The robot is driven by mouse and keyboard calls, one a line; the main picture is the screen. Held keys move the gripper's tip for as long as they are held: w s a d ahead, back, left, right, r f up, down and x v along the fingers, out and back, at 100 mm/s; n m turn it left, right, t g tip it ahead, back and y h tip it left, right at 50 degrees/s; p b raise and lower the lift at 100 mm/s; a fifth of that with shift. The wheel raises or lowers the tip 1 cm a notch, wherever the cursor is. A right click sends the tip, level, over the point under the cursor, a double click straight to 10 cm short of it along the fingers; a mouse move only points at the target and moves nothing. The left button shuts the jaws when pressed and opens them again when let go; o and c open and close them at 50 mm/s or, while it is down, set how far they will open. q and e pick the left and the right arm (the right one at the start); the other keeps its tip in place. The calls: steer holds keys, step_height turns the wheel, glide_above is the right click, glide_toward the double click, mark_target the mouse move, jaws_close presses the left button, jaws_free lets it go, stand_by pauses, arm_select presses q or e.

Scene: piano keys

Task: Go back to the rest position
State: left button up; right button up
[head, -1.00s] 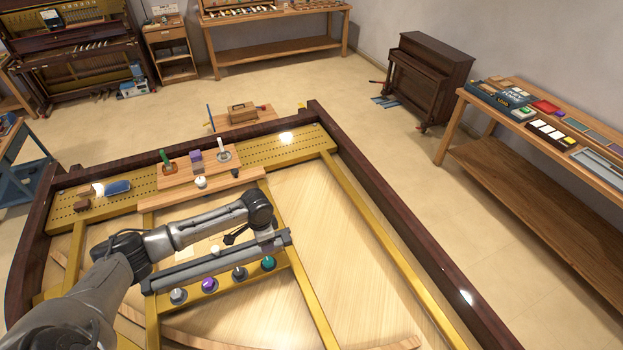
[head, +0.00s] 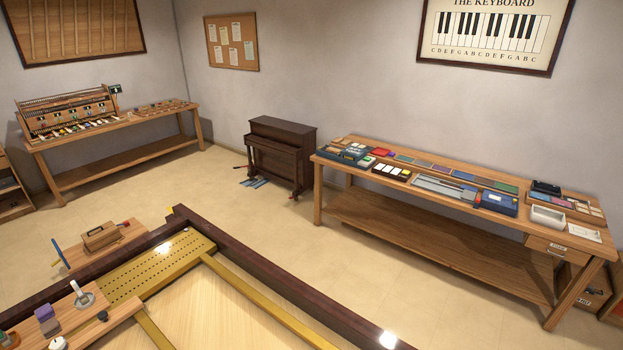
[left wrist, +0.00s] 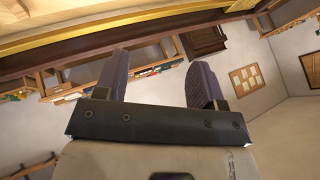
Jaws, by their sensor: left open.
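My left gripper (left wrist: 158,82) shows in the left wrist view with its two dark ridged fingers spread apart. Nothing is between the fingers. Neither gripper is in the head view now. The piano frame (head: 290,290) with its dark rim is at the lower left of the head view. On it are a gold perforated plate (head: 150,270) and a wooden block (head: 75,322) with a purple piece (head: 46,318) and a white-handled lever (head: 82,295). The left wrist view looks tilted across the room, with the gold and dark frame edge (left wrist: 90,50) along the top.
A wooden bench (head: 440,232) with trays and coloured pieces stands at the right. A small dark upright piano (head: 282,153) stands by the back wall. A long table (head: 110,148) with a key mechanism is at the left.

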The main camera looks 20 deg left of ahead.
arm_select(q)
steer(key=s+d+f+n+g+h+p, duration=0.1)
steer(key=s+d, duration=0.3)
steer(key=s, duration=0.5)
steer(key=s+d+f+n+g+h+p, duration=0.1)
steer(key=s+d+f+g+p, duration=0.1)
steer(key=s+d, duration=0.3)
steer(key=s+p, duration=0.1)
steer(key=s, duration=0.3)
steer(key=shift+s+f+n+g+h, duration=0.25)
steer(key=shift+s+n+g+h, duration=0.1)
steer(key=shift+n+g+h, duration=0.05)
